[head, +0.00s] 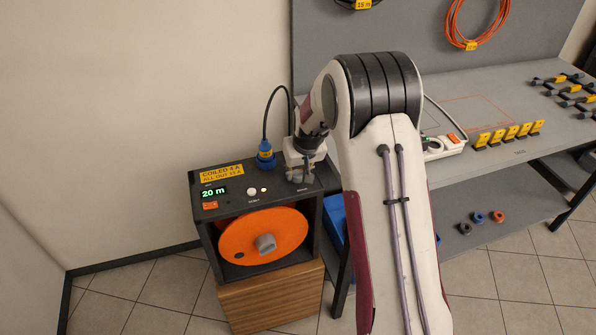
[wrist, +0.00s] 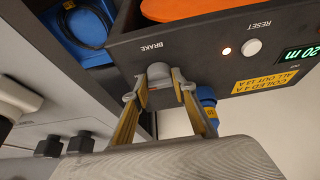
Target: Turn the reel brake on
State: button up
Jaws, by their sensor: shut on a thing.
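The cable reel box (head: 206,213) stands on a wooden cabinet at the left, with an orange reel (head: 245,239) in its open front. On its dark top, a grey brake knob (wrist: 158,74) sits beside the BRAKE lettering in the wrist view. My gripper (head: 300,174) is over the right part of that top. In the wrist view my gripper (wrist: 160,92) has its two fingers closed on the knob, one on each side. The head view mostly hides the knob behind the fingers. I cannot tell the brake's setting.
A blue plug (head: 265,156) with a black cable stands at the back of the box top. A reset button (wrist: 251,47) and a lit display (wrist: 300,55) sit beside the knob. The grey workbench (head: 500,100) is at the right, with a power strip (head: 440,146) and yellow tags (head: 510,133).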

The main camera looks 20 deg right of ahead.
dwell(0.3)
jog(key=o, duration=1.1)
jog(key=shift+r, duration=0.15)
jog(key=v, duration=1.1)
jog(key=shift+s+r, duration=0.2)
jog(key=shift+r, duration=0.15)
